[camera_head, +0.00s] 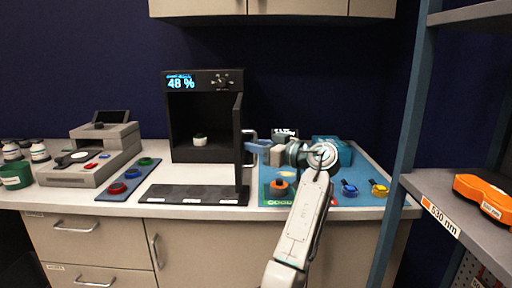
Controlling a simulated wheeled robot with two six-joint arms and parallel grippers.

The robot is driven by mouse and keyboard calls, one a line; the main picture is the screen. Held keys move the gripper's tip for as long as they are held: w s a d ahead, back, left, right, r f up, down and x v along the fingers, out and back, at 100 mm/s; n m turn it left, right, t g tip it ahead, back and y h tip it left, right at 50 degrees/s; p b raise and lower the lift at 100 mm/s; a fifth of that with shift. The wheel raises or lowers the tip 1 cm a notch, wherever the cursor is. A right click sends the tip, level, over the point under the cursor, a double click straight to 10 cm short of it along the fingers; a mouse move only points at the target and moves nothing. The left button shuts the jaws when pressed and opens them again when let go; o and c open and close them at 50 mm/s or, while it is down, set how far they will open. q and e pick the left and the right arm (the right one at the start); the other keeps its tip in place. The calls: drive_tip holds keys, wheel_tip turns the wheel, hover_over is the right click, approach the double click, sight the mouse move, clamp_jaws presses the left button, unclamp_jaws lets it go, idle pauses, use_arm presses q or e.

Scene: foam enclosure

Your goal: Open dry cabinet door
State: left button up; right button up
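The dry cabinet (206,80) is a black box on the counter, with a display reading 48 % on its top panel. Its door (238,145) stands open, seen nearly edge-on, swung out from the right side towards me. A small white-topped item (199,139) sits inside. A door handle (252,135) shows on the door's right side.
A black mat (194,194) lies before the cabinet. Left are a blue strip (128,179) with coloured rings and a grey device (95,160). A blue mat (352,171) with small items lies right, partly behind my arm. A shelf (455,205) stands at far right.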

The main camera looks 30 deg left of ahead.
use_arm(q)
drive_tip(key=shift+f, duration=0.1)
